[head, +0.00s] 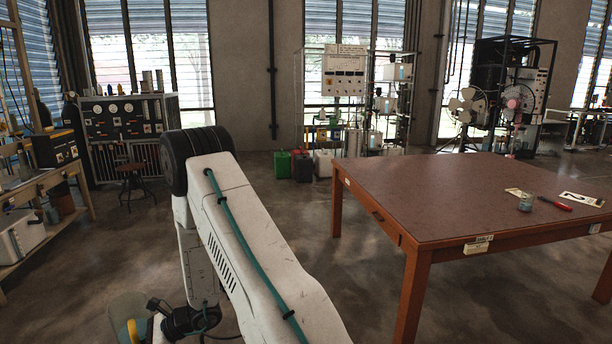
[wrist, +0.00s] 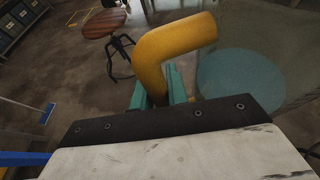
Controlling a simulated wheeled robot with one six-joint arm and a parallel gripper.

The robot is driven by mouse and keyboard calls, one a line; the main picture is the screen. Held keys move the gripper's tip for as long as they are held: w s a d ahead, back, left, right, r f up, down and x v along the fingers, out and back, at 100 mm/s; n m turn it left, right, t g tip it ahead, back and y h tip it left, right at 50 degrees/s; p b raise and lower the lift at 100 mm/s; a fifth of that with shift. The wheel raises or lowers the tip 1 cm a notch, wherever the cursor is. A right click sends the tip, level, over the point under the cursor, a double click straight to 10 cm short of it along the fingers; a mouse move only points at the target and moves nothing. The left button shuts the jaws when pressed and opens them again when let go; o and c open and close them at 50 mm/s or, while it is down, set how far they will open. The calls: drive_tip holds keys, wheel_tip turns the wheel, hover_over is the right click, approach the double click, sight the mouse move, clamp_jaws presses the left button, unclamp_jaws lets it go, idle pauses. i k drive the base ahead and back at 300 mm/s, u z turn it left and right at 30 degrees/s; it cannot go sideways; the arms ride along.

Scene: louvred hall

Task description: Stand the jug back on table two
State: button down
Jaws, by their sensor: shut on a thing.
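The jug (head: 124,306) is a translucent, greenish vessel with a yellow handle, low at the bottom left in the head view and partly cut off by the frame. In the wrist view the yellow handle (wrist: 178,50) stands between the teal fingers of my gripper (wrist: 160,92), which is shut on it. The clear jug body (wrist: 240,78) shows to the right with a blue-green round area. The jug hangs off the floor, left of the table. Table two (head: 470,190) is the red-brown table at the right, with a card marked 2 (head: 581,199) on its top.
On the table's right part are a small glass jar (head: 525,203), a red-handled tool (head: 555,204) and a pale label; its left and middle top is bare. A stool (head: 133,180) and a workbench (head: 45,180) stand left. Coloured cans (head: 302,166) stand behind. Floor left of the table is open.

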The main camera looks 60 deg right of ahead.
sight(484, 212)
drive_tip(key=z, duration=2.75)
drive_tip(key=i, duration=0.15)
drive_tip(key=z, duration=0.05)
